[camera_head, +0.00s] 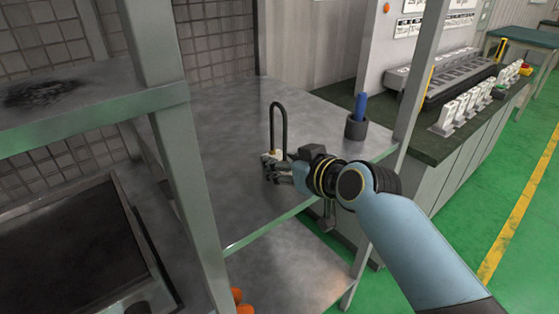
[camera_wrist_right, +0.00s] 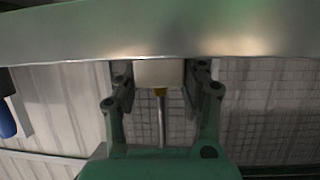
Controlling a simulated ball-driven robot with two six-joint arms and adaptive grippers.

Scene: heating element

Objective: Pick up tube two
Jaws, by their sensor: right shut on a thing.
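A dark U-shaped tube (camera_head: 278,128) stands upright above the metal shelf in the head view, its lower end at my right gripper (camera_head: 272,164). My right gripper is shut on the pale fitting at the tube's lower end. In the right wrist view, my right gripper (camera_wrist_right: 159,82) has its fingers on either side of a pale block (camera_wrist_right: 159,73). A small yellow part and a thin metal rod (camera_wrist_right: 162,120) show below that block. Whether the tube touches the shelf is unclear. No number shows on the tube. My left gripper is not in view.
A blue object (camera_head: 361,104) stands in a dark cup (camera_head: 356,127) on the shelf (camera_head: 220,150), right of the tube. A green-grey post (camera_head: 175,120) rises at the left, another (camera_head: 415,80) at the right. The shelf behind the tube is clear.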

